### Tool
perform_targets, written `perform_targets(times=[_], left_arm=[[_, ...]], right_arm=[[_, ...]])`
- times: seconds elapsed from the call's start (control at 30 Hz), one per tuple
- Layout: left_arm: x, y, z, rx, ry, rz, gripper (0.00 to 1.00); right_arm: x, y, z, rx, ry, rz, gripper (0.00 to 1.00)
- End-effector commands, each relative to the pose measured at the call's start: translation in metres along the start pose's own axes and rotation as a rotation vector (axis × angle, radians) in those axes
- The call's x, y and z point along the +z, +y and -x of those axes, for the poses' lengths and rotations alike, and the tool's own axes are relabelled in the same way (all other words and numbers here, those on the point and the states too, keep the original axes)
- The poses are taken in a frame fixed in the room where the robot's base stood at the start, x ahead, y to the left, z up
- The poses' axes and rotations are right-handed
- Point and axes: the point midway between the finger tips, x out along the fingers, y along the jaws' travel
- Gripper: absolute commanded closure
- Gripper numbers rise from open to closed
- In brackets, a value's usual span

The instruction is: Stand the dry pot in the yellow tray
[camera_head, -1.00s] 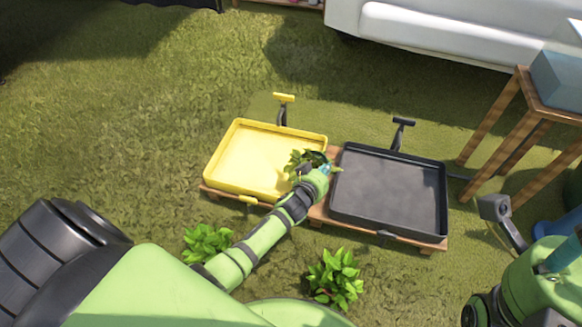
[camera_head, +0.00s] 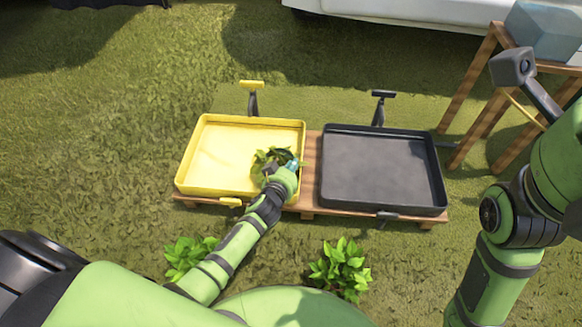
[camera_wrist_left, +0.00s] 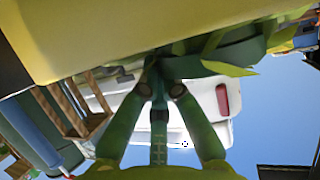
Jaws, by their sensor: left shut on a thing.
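The yellow tray (camera_head: 213,150) lies on a low wooden pallet, left of a black tray. My left gripper (camera_head: 277,171) is over the tray's right part, shut on a leafy potted plant (camera_head: 265,161). Its pot is mostly hidden by the leaves and gripper in the head view. In the left wrist view the gripper fingers (camera_wrist_left: 163,75) meet at a dark green rim (camera_wrist_left: 240,54) with leaves beside it. A broad yellow surface fills that view's top left. I cannot tell whether the pot touches the tray floor. My right gripper is out of view; only its arm shows.
The black tray (camera_head: 375,170) is empty. Two leafy plants (camera_head: 341,270) (camera_head: 188,257) stand on the grass in front of the pallet. A wooden table (camera_head: 480,105) with a blue-grey box (camera_head: 545,32) is at the back right. The tray's left part is clear.

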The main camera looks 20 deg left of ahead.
Motion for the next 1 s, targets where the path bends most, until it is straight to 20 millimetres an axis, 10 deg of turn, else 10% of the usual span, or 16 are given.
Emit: perform_targets(times=[0.27,0.37,0.77,1.0], left_arm=[[0.002,0.0,-0.002,0.001,0.003,-0.001,1.0],[0.003,0.0,-0.001,0.0,0.0,0.0,0.71],[-0.002,0.0,0.001,0.0,0.0,-0.001,0.71],[-0.004,0.001,0.043,0.0,-0.004,0.003,0.71]], right_arm=[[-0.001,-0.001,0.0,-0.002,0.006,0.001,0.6],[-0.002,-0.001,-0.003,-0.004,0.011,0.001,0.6],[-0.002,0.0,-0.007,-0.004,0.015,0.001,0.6],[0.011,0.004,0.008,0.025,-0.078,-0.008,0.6]])
